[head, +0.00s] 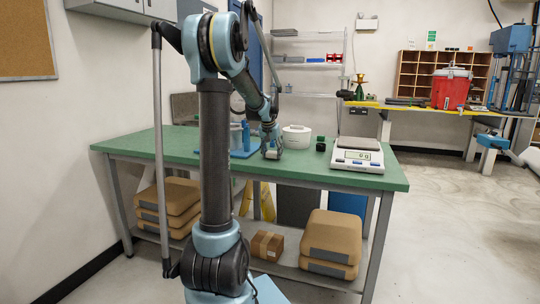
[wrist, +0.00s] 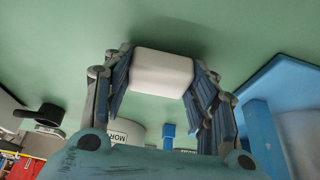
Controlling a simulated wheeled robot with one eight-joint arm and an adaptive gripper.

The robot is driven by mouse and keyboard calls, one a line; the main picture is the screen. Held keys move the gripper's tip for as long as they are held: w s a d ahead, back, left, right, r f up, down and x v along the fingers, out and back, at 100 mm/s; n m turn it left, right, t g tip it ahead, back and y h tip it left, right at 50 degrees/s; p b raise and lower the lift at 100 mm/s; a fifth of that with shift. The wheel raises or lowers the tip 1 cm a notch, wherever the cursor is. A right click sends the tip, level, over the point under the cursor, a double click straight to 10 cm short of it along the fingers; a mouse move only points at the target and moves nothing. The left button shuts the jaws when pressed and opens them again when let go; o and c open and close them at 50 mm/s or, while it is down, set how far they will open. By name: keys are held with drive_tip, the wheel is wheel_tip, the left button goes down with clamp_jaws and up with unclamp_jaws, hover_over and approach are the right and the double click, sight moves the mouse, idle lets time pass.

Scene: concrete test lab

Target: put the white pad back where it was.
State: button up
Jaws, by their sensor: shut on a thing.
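The white pad (wrist: 162,75) is a small white block with rounded edges, seen in the wrist view. It sits between the two fingers of my gripper (wrist: 161,66), which is shut on it. The green table top (wrist: 235,25) lies beyond the pad; I cannot tell whether they touch. In the head view my gripper (head: 271,152) points down, low over the green table (head: 230,170), between a blue stand and a round white pot. The pad cannot be made out there.
A blue stand (head: 243,153) is close on the gripper's left, the white pot (head: 296,137) on its right. Small dark items (head: 320,146) and a white scale (head: 357,155) stand farther right. The table's front left is clear.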

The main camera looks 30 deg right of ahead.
drive_tip(key=shift+s+a+f, duration=0.1)
drive_tip(key=shift+s+f, duration=0.05)
drive_tip(key=shift+f, duration=0.25)
drive_tip(key=o, duration=1.1)
drive_tip(key=shift+f, duration=0.25)
drive_tip(key=shift+r, duration=0.1)
drive_tip(key=shift+r, duration=0.5)
drive_tip(key=v, duration=1.1)
drive_tip(key=shift+a+r, duration=0.1)
drive_tip(key=shift+r, duration=0.3)
